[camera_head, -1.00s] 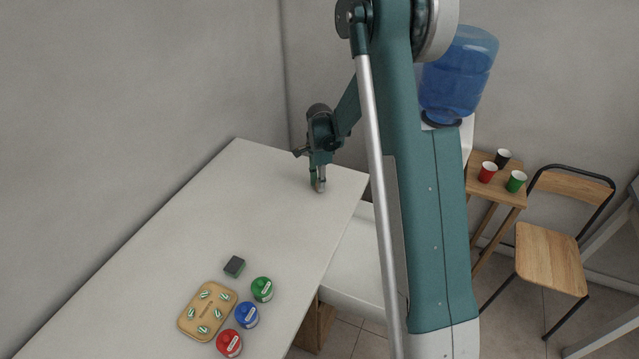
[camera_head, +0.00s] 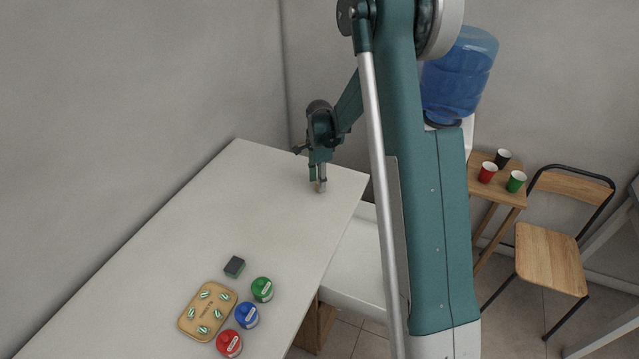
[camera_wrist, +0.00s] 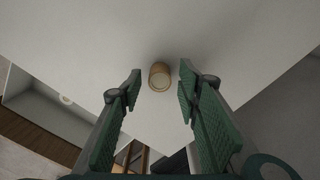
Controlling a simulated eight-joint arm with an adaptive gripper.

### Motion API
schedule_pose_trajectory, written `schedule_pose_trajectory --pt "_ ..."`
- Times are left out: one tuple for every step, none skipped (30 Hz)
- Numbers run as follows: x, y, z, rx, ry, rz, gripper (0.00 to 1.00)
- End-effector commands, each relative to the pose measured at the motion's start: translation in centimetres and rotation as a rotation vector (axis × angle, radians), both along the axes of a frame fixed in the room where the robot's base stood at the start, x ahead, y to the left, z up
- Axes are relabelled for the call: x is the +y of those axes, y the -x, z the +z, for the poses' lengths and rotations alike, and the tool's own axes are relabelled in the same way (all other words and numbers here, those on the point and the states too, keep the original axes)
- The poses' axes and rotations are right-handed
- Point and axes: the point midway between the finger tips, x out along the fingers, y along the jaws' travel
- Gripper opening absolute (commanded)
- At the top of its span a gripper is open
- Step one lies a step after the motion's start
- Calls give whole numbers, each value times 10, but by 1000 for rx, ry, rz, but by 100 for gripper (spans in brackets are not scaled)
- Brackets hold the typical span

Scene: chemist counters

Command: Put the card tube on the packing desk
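The card tube (camera_wrist: 159,76) is a short tan-brown cylinder with a pale round end. In the wrist view it stands at the white desk top (camera_wrist: 95,30), between the tips of my gripper (camera_wrist: 161,74). Gaps show between the tube and both green-padded fingers, so the gripper is open and not holding it. In the head view my gripper (camera_head: 318,184) points down at the far right end of the white desk (camera_head: 210,225). A small tan bit of the tube (camera_head: 320,187) shows there, mostly hidden by the fingers.
A tan tray with green-striped pieces (camera_head: 207,311), a dark sponge-like block (camera_head: 234,267), and green (camera_head: 262,289), blue (camera_head: 247,315) and red (camera_head: 229,343) jars occupy the near end. The desk middle is clear. A stool with cups (camera_head: 495,185) and a chair (camera_head: 550,262) stand right.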

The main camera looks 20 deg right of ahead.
Motion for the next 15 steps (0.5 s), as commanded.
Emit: schedule_pose_trajectory --pt "0 0 6 0 0 0 34" --pt "0 1 10 0 0 0 34" --pt "0 1 15 0 0 0 34" --pt "0 1 19 0 0 0 34" --pt "0 0 24 0 0 0 34" --pt "0 0 30 0 0 0 34" --pt "0 1 34 0 0 0 34" --pt "0 1 39 0 0 0 34" --pt "0 1 45 0 0 0 34" --pt "0 1 50 0 0 0 34" --pt "0 0 55 0 0 0 34" --pt "0 1 61 0 0 0 34" --pt "0 1 66 0 0 0 34" --pt "0 1 70 0 0 0 34" --pt "0 1 76 0 0 0 34"
